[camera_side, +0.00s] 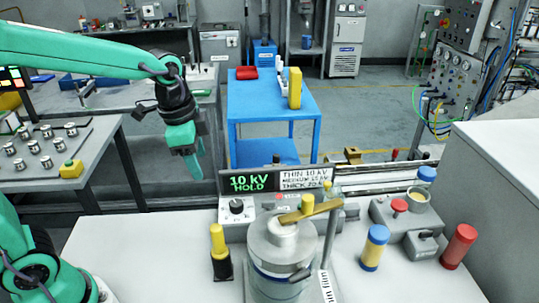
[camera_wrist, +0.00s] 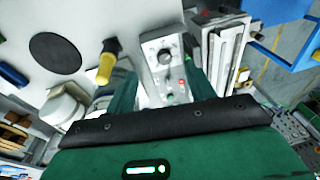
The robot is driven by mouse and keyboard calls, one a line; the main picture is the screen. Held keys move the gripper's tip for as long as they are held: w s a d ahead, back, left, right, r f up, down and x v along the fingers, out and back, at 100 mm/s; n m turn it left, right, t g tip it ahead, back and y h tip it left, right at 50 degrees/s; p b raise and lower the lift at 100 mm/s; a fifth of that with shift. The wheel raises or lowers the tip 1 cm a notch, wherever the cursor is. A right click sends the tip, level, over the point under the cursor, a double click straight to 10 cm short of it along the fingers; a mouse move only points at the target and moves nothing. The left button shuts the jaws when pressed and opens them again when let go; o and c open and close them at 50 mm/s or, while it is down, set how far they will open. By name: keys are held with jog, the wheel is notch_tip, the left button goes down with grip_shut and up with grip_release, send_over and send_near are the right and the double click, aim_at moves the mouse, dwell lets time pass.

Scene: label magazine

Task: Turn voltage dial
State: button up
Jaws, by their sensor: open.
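The voltage dial (camera_side: 236,206) is a black knob on a pale control box, below a display (camera_side: 248,183) reading "10 kV HOLD". In the wrist view the dial (camera_wrist: 165,57) shows near the upper middle, beyond my fingers, with a red button below it. A card (camera_side: 303,179) beside the display lists thin 10 kV, medium and thick values; the smaller text is hard to read. My gripper (camera_side: 190,168) hangs in the air above and left of the dial, apart from it. In the wrist view my gripper (camera_wrist: 158,88) is open, with nothing between its fingers.
A yellow-topped black handle (camera_side: 219,248) stands just in front of the dial. A metal cylinder (camera_side: 281,250) with a brass bar on top stands right of it. Blue-yellow (camera_side: 374,248) and red (camera_side: 459,246) cylinders stand further right. The bench's left front is clear.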

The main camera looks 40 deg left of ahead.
aim_at(235, 203)
jog(key=w+d+f+m, duration=0.1)
jog(key=w+f, duration=0.1)
jog(key=w+d+f+m+g, duration=0.1)
jog(key=w+f+m, duration=0.1)
jog(key=w+d+f+m+g, duration=0.1)
jog(key=w+f+m, duration=0.1)
jog(key=shift+w+d+f, duration=0.2)
jog(key=shift+d, duration=0.05)
jog(key=shift+f, duration=0.1)
jog(key=shift+f, duration=3.8)
jog(key=shift+c, duration=0.2)
jog(key=c, duration=0.9)
